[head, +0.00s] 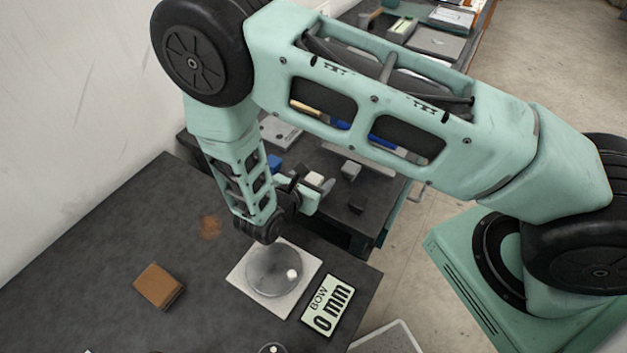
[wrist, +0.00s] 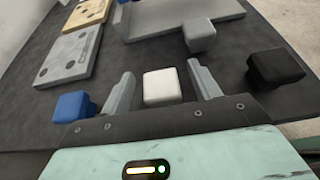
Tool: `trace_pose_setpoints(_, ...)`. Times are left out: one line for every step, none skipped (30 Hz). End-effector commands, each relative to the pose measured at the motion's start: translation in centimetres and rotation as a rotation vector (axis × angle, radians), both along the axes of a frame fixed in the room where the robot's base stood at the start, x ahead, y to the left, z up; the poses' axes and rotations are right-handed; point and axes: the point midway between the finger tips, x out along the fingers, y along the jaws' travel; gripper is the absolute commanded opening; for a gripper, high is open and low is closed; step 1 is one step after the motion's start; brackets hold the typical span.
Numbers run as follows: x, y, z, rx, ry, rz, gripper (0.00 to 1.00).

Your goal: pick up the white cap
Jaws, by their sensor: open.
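The white cap (wrist: 161,87) is a small block with rounded edges on the dark bench, in the middle of the wrist view. It also shows in the head view (head: 315,179), just beyond the end of my arm. My gripper (wrist: 160,78) is open, with one grey finger on each side of the cap. There is a gap between the cap and each finger. The fingers are largely hidden behind my wrist in the head view.
A blue cap (wrist: 74,107) lies left of my gripper, a black cap (wrist: 275,68) to the right, and a grey cap (wrist: 200,35) beyond. Grey (wrist: 70,56) and tan (wrist: 88,14) plates lie far left. A round disc (head: 268,272) and a display (head: 326,304) occupy the near bench.

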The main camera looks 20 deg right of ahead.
Motion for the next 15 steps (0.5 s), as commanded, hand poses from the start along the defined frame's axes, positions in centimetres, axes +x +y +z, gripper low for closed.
trace_pose_setpoints(0.0, 0.02, -0.04, 0.0, 0.0, 0.0, 0.62)
trace_pose_setpoints(0.0, 0.02, -0.02, 0.0, 0.0, 0.0, 0.62)
trace_pose_setpoints(0.0, 0.02, -0.02, 0.0, 0.0, 0.0, 0.59)
trace_pose_setpoints(0.0, 0.02, -0.02, 0.0, 0.0, 0.0, 0.51)
trace_pose_setpoints(0.0, 0.02, -0.02, 0.0, 0.0, 0.0, 0.42)
trace_pose_setpoints(-0.01, 0.03, -0.02, 0.0, 0.0, 0.0, 0.31)
trace_pose_setpoints(-0.02, 0.02, -0.02, 0.0, 0.0, 0.0, 0.23)
trace_pose_setpoints(-0.02, 0.03, -0.02, 0.0, 0.0, 0.0, 0.15)
trace_pose_setpoints(-0.02, 0.03, -0.01, 0.0, 0.0, 0.0, 0.13)
trace_pose_setpoints(-0.02, 0.03, -0.01, 0.0, 0.0, 0.0, 0.13)
trace_pose_setpoints(-0.01, 0.03, 0.0, 0.0, 0.0, 0.0, 0.13)
trace_pose_setpoints(-0.01, 0.03, 0.0, 0.0, 0.0, 0.0, 0.13)
trace_pose_setpoints(-0.02, 0.03, 0.01, 0.0, 0.0, 0.0, 0.13)
trace_pose_setpoints(-0.02, 0.03, 0.01, 0.0, 0.0, 0.0, 0.13)
trace_pose_setpoints(-0.02, 0.03, 0.01, 0.0, 0.0, 0.0, 0.13)
